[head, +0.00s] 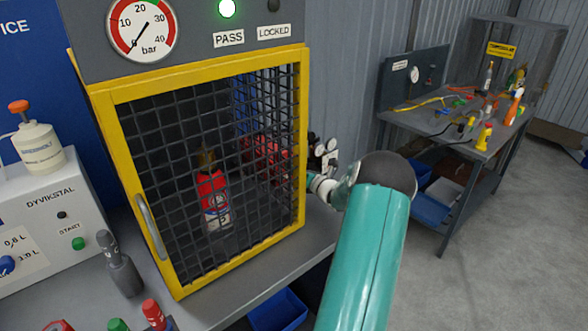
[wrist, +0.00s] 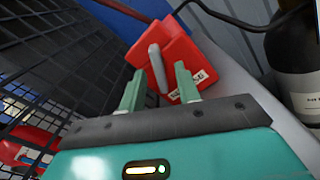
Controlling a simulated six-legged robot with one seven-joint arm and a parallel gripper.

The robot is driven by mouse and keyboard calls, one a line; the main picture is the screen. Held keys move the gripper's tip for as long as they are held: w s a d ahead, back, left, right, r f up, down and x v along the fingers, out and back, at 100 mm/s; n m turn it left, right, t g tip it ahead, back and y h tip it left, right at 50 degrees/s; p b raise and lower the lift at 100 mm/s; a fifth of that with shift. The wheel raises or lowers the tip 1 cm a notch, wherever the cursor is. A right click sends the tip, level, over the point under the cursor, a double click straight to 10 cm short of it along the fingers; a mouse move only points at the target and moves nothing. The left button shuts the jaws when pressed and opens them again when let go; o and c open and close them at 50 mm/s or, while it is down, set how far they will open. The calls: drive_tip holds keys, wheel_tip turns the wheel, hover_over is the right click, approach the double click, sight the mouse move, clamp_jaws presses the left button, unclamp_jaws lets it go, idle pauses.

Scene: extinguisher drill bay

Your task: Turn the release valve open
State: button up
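In the wrist view a red block (wrist: 172,52) with a white label carries a grey lever (wrist: 155,62), which looks like the release valve. My gripper (wrist: 159,72) is open, its two green fingers apart, with the lever showing between their tips. I cannot tell whether the fingers touch the lever. In the head view my gripper (head: 318,184) is beside the right side of the yellow-framed mesh cage (head: 118,165), partly hidden by my arm. The valve cannot be made out clearly there.
A red extinguisher (head: 213,200) stands inside the closed cage. A green lamp (head: 227,8) is lit above PASS; the lamp above LOCKED is dark. A dark bottle (wrist: 294,65) stands right of the valve. A cluttered side table (head: 455,128) is at the right, with open floor beside it.

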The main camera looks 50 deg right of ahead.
drive_tip(key=shift+w+d, duration=0.1)
drive_tip(key=shift+w, duration=0.45)
clamp_jaws()
drive_tip(key=shift+n, duration=3.3)
